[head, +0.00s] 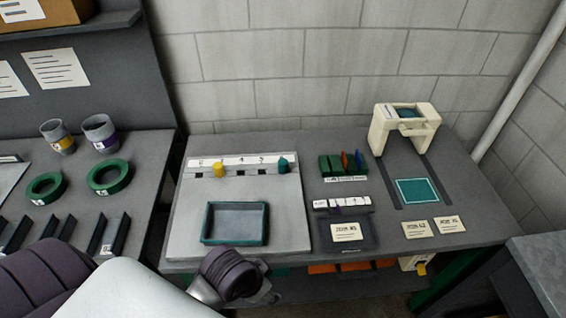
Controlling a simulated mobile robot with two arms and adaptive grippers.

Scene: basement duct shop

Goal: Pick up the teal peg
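The teal peg (283,164) stands upright at the right end of a light strip (243,161) with numbered labels, at the back of a grey board. A yellow peg (218,170) stands at the strip's left part, with dark square holes between the two. My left gripper (266,290) is low in the head view at the table's front edge, in front of the teal-rimmed tray and well apart from the teal peg. Its fingers are small and partly hidden by my wrist, so their opening is unclear. My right gripper is not in view.
An empty teal-rimmed tray (235,238) lies on the board between my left gripper and the pegs. To the right are green blocks (330,164), a dark bin (358,237), a cream press-like frame (405,128) and a teal square (418,190). Cups and green rings are on the left table.

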